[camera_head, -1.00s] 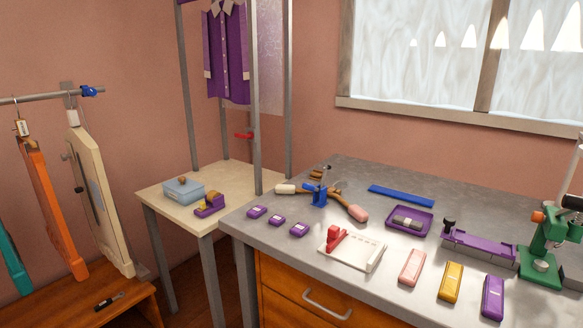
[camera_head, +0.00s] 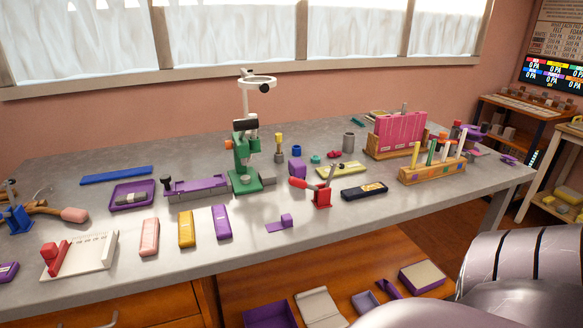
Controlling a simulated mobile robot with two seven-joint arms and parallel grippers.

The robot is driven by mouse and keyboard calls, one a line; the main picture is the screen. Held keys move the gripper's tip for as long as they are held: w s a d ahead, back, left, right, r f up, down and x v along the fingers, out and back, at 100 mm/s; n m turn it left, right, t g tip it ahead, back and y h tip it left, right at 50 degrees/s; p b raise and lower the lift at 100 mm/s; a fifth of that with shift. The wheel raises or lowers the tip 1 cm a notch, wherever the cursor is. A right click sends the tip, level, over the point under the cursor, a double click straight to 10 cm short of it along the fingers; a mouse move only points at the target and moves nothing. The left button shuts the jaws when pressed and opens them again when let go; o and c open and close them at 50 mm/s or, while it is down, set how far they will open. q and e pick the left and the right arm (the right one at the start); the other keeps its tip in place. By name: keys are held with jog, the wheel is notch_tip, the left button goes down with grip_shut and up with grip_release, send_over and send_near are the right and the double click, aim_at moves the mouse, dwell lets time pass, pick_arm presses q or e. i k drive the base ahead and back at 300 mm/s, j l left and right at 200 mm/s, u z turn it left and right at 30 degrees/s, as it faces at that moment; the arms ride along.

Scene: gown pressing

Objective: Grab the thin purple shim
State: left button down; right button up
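I cannot tell for sure which purple thing is the thin shim. A small, flat purple piece with a raised end (camera_head: 281,224) lies on the grey workbench (camera_head: 330,218), right of a purple case (camera_head: 221,222). A purple fixture (camera_head: 196,187) stands beside the green press (camera_head: 245,162), and a purple tray (camera_head: 131,195) lies farther left. More purple parts are on the lower shelf, including a narrow purple piece (camera_head: 390,288) and a purple box (camera_head: 422,277). Neither of my grippers is in view.
A pink case (camera_head: 149,237), a yellow case (camera_head: 187,229) and a red-handled clamp (camera_head: 322,192) stand along the bench. A wooden rack of tubes (camera_head: 433,172) and a pink holder (camera_head: 397,134) are at the right. My own arm covers the lower right corner.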

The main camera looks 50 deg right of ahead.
aim_at(286, 221)
jog(key=z, duration=1.5)
